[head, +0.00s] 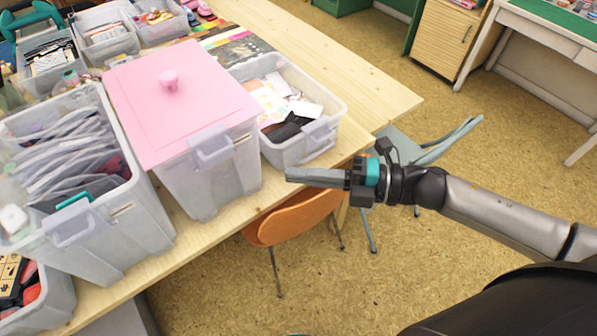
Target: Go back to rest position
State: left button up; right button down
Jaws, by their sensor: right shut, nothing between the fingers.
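My right gripper (303,176) is in the head view, near the middle. Its arm comes in from the right. Its fingers are shut with nothing between them and point left, toward the table's edge. It appears in front of the table edge and above an orange chair; it is apart from the boxes. My left gripper is not in view. A clear box with a pink lid (180,105) and a round pink knob stands on the wooden table (375,98), left of the gripper. No stamp or inkpad can be made out for certain.
A clear bin with cards (330,120) stands near the table edge, close to my gripper. A large bin of bags (90,240) stands at left. An orange chair (290,218) and a grey-blue chair (455,140) stand beside the table. Open floor (400,285) lies at the lower middle.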

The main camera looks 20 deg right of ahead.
dwell(0.3)
jog(key=w+d+f+m+t+h+b, duration=0.15)
jog(key=w+d+f+m+h, duration=0.3)
jog(key=f, duration=0.45)
jog(key=w+d+f+m+t+h+b, duration=0.1)
jog(key=d+f+m+t+h, duration=0.2)
jog(key=d+f+m, duration=0.35)
jog(key=s+d+f+m+g+h+b, duration=0.1)
jog(key=s+d+f+m+h, duration=0.2)
jog(key=f, duration=0.7)
jog(key=s+d+f+m+g+h+b, duration=0.1)
jog(key=s+f+m+h, duration=0.3)
jog(key=f, duration=0.5)
jog(key=s+a+f+m+g, duration=0.2)
jog(key=s+f, duration=0.4)
jog(key=s, duration=0.3)
jog(key=s+a+f+m+g+b, duration=0.1)
jog(key=s+a+f+m+g, duration=0.2)
jog(key=s+f, duration=0.3)
jog(key=s+a+f+m+g+b, duration=0.1)
jog(key=s+f+m+g, duration=0.3)
jog(key=s, duration=0.9)
notch_tip(320, 180, down, 3)
jog(key=shift+s+a+f+h, duration=0.1)
jog(key=shift+s+a+h, duration=0.2)
jog(key=shift+a, duration=0.6)
jog(key=shift+w+g, duration=0.1)
jog(key=shift+g, duration=0.15)
